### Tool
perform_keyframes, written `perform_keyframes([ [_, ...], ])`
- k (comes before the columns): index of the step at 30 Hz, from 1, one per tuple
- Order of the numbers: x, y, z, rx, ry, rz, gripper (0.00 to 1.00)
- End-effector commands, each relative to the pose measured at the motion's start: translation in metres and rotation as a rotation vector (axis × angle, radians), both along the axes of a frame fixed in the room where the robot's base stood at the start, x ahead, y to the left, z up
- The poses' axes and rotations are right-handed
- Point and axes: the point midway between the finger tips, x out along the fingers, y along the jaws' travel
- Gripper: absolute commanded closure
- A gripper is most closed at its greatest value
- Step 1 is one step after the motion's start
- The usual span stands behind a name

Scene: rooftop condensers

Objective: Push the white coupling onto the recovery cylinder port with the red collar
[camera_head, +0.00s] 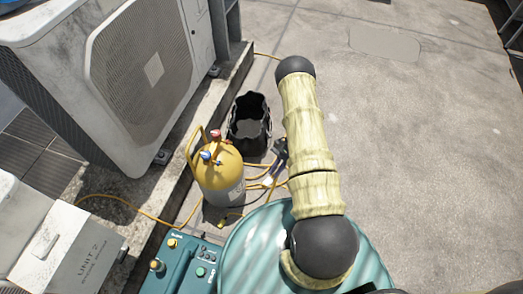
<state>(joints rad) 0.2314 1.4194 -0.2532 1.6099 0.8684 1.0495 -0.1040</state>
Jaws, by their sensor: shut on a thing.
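The recovery cylinder (221,178) stands upright left of my arm, yellow on top and grey below. Its port with the red collar (215,134) is on top at the back. A port with a blue collar (206,156) sits in front of it. My gripper (270,176) is small and dark, partly hidden by my arm, just right of the cylinder and apart from the red-collared port. It is shut on a small pale piece at its tip, which looks like the white coupling (267,181). The fingers and the coupling's tilt are too small to make out.
A black open bag (249,138) stands behind the cylinder. Yellow hoses (130,204) run around the cylinder's foot and along the ledge. A teal machine (183,266) stands in front. A large condenser (140,75) is at left. The concrete right of my arm is clear.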

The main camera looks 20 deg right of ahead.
Motion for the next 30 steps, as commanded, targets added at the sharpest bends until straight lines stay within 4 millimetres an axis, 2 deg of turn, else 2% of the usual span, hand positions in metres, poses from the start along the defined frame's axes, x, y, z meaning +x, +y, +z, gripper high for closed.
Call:
perform_keyframes([
  [8, 0.024, 0.016, -0.011, 0.004, -0.001, -0.339, 1.00],
  [15, 0.050, 0.026, -0.012, 0.001, 0.000, -0.605, 1.00],
  [24, 0.092, 0.027, -0.008, 0.000, -0.001, -0.964, 1.00],
  [30, 0.110, 0.024, 0.000, 0.001, 0.000, -1.100, 1.00],
])
